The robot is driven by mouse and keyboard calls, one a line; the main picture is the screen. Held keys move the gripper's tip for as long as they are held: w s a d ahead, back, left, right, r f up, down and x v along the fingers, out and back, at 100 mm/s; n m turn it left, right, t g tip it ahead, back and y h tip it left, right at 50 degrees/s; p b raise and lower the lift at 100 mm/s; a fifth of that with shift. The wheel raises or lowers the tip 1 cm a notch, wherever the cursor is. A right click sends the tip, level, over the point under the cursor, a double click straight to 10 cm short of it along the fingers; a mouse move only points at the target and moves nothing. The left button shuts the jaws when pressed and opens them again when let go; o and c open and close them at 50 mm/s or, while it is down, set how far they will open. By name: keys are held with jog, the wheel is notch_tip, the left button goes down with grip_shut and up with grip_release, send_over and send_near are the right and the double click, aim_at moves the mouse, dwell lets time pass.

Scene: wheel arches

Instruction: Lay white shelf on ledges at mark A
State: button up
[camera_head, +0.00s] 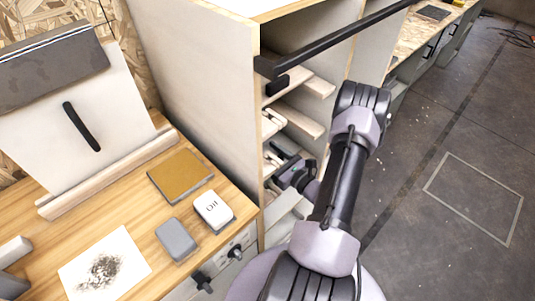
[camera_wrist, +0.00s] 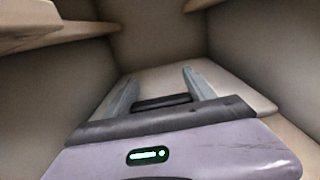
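A pale, flat panel, which looks like the white shelf (camera_wrist: 235,85), lies low inside the cabinet in the wrist view. A short black bar (camera_wrist: 162,102), perhaps its handle, lies crosswise between my gripper's fingers. My gripper (camera_wrist: 160,82) reaches over the panel with its fingers wide apart; I see no clear grip. In the head view my gripper (camera_head: 290,172) is inside the open cabinet, partly hidden by my arm. Wooden ledges (camera_head: 298,118) run along the cabinet wall; others show in the wrist view (camera_wrist: 50,38). I cannot read a mark A.
A black rail (camera_head: 335,40) crosses the cabinet's upper front. On the bench at left stand a leaning white board (camera_head: 115,110) with a black handle, a brown pad (camera_head: 180,176), a white block (camera_head: 214,210) and a grey block (camera_head: 176,240).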

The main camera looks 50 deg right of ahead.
jog(key=o, duration=0.5)
